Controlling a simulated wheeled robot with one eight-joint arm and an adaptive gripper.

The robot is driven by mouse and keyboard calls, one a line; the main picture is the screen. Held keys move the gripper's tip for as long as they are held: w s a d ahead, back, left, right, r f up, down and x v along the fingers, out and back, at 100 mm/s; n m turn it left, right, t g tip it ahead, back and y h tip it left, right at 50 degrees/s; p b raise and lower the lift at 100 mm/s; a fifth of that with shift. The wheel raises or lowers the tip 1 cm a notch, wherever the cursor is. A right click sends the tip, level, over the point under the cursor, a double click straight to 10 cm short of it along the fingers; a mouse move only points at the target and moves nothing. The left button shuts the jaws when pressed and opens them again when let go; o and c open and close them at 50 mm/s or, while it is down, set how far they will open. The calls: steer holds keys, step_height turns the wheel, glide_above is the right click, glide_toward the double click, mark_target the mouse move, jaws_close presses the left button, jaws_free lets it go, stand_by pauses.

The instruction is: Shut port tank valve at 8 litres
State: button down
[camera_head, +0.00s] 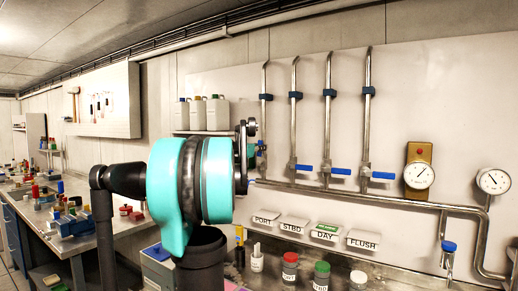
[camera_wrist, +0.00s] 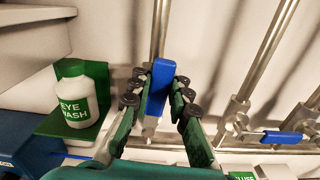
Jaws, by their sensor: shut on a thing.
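The port tank valve's blue lever (camera_wrist: 160,88) is between the fingers of my gripper (camera_wrist: 160,95) in the wrist view, and the gripper is shut on it. The lever appears lined up with its steel pipe (camera_wrist: 161,25). In the head view my gripper (camera_head: 248,150) is at the leftmost pipe (camera_head: 264,115), above the PORT label (camera_head: 265,218), and hides most of that valve. A round dial (camera_head: 419,176) on a brass-coloured plate and a second dial (camera_head: 493,181) are on the wall at right. Their figures are too small to read.
Other blue levers (camera_head: 302,167) (camera_head: 340,171) (camera_head: 383,175) lie sideways on the pipes to the right. An eye wash bottle (camera_wrist: 76,95) stands on a green holder left of my gripper. Capped jars (camera_head: 290,270) stand on the bench below.

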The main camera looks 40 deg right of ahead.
steer(key=shift+s+d+f+m, duration=0.2)
steer(key=shift+s+f+m, duration=0.4)
steer(key=shift+m, duration=0.85)
steer(key=shift+s+d+f+m, duration=0.2)
steer(key=shift+s+m, duration=0.7)
steer(key=shift+m, duration=0.6)
steer(key=shift+s+d+f+m, duration=0.2)
steer(key=shift+s+f+m, duration=0.4)
steer(key=shift+m, duration=0.85)
steer(key=shift+s+r, duration=0.15)
steer(key=shift+s, duration=0.05)
steer(key=c, duration=1.4)
jaws_free()
steer(key=v, duration=1.2)
